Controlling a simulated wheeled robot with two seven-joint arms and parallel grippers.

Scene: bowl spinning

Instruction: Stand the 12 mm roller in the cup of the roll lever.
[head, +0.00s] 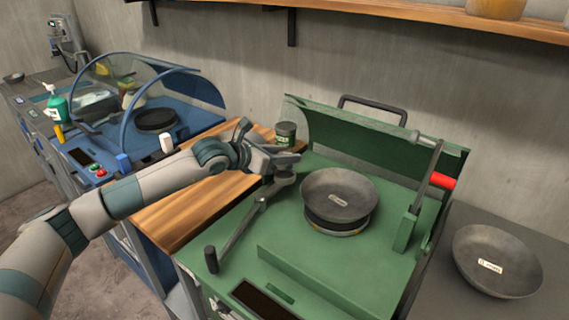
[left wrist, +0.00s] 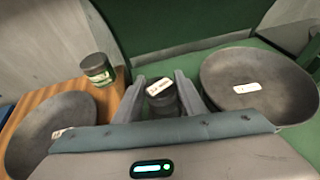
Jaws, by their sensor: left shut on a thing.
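My left gripper (head: 290,161) is over the left part of the green machine, at the far end of the roll lever (head: 250,222). In the left wrist view its two fingers (left wrist: 163,95) are shut on a short dark roller (left wrist: 162,102) with a white label on top; the print is too small to read. The roller looks upright. In the head view the gripper largely hides the roller and the lever's cup, so I cannot tell whether the roller is in the cup or above it. My right gripper is in neither view.
A grey bowl (head: 338,192) sits on the green machine's round head, right of my gripper. Another bowl (head: 497,260) lies on the grey surface at right. A dark jar (head: 286,133) stands on the wooden top (head: 184,214). An upright lever with a red part (head: 443,181) stands right of the machine's bowl.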

